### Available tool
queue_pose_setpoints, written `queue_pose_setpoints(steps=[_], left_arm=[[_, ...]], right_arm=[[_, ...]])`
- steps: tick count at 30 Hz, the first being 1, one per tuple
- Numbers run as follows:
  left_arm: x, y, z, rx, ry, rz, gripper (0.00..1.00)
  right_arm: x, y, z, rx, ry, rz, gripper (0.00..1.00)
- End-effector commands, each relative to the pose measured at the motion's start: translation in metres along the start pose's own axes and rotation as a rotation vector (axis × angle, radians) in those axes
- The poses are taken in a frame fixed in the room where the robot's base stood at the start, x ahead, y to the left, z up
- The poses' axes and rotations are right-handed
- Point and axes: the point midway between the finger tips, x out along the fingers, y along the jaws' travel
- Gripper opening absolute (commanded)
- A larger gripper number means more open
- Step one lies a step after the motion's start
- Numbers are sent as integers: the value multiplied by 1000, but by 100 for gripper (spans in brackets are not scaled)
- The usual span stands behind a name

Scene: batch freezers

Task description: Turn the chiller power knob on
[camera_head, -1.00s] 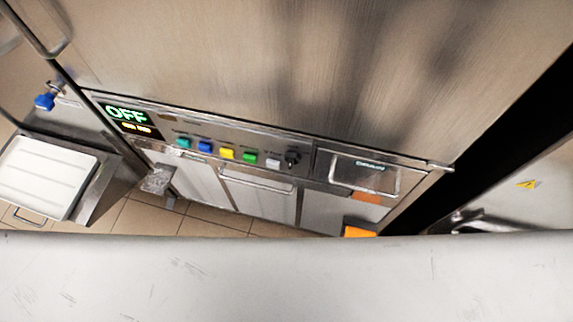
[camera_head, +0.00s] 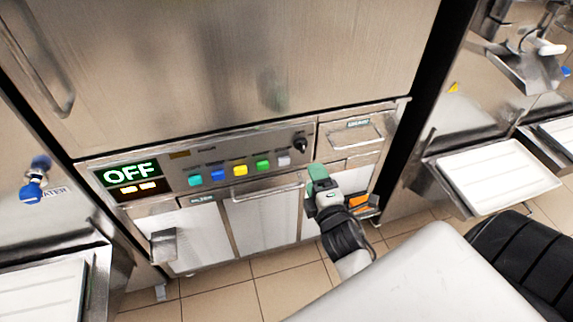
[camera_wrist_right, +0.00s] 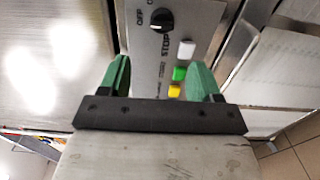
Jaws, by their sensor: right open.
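The chiller power knob (camera_head: 299,142) is a small black dial at the right end of the control panel (camera_head: 225,165). In the right wrist view the knob (camera_wrist_right: 161,20) sits at the top, ahead of the fingers, with the labels OFF and STOP beside it. The display (camera_head: 131,174) at the panel's left reads OFF in green. My right gripper (camera_head: 318,172), with green fingers, is just below the knob in the head view. In the wrist view the gripper (camera_wrist_right: 160,78) is open and empty, apart from the knob. My left gripper is not in view.
Several coloured buttons (camera_head: 240,170) lie left of the knob. A drawer with a handle (camera_head: 355,140) is to its right. A bar handle (camera_head: 267,190) sticks out below the panel. A white tray (camera_head: 497,178) stands at the right.

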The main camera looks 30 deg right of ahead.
Motion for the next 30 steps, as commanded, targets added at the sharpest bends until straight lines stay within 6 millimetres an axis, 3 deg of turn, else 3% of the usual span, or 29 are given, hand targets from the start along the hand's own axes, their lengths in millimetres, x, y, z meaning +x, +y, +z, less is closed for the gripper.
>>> queue_pose_setpoints(steps=[8,18,30], left_arm=[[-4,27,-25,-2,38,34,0],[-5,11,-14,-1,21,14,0],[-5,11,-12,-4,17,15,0]], right_arm=[[44,2,0,2,1,3,64],[97,0,0,4,1,0,64],[104,0,0,4,1,-2,64]])
